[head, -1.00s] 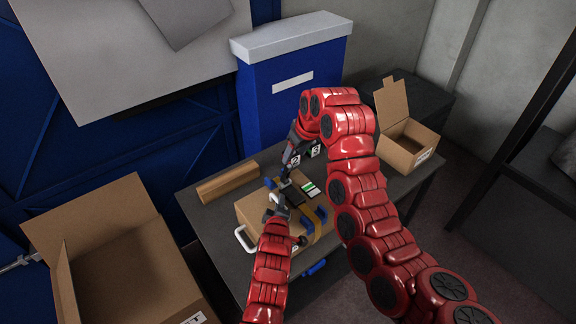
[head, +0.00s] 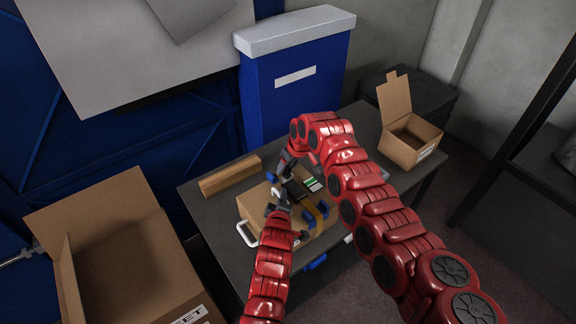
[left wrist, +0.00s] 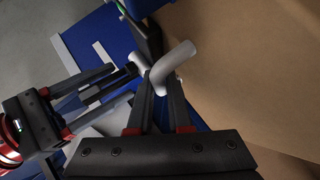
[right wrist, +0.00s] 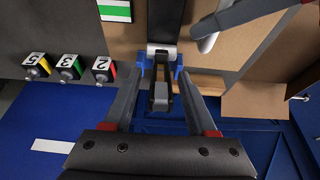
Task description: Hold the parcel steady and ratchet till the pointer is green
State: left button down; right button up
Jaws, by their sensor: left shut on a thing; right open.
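The brown parcel (head: 258,205) lies on the dark table with a tan strap (head: 325,212) and blue corner pieces (head: 308,216) on it. A gauge card (head: 312,184) with a green band lies on top; it also shows in the right wrist view (right wrist: 116,10), its pointer too small to read. My left gripper (head: 279,200) is shut on a pale curved handle (left wrist: 175,67) beside the parcel. My right gripper (right wrist: 160,80) is open, its fingers on either side of the grey ratchet lever (right wrist: 160,97) at the parcel's far edge. Contact with the lever cannot be told.
A cardboard bar (head: 230,176) lies at the back left. Open boxes stand at left (head: 120,250) and right (head: 410,140). A blue bin (head: 296,85) stands behind the table.

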grip_shut()
dwell(0.3)
dwell(1.2)
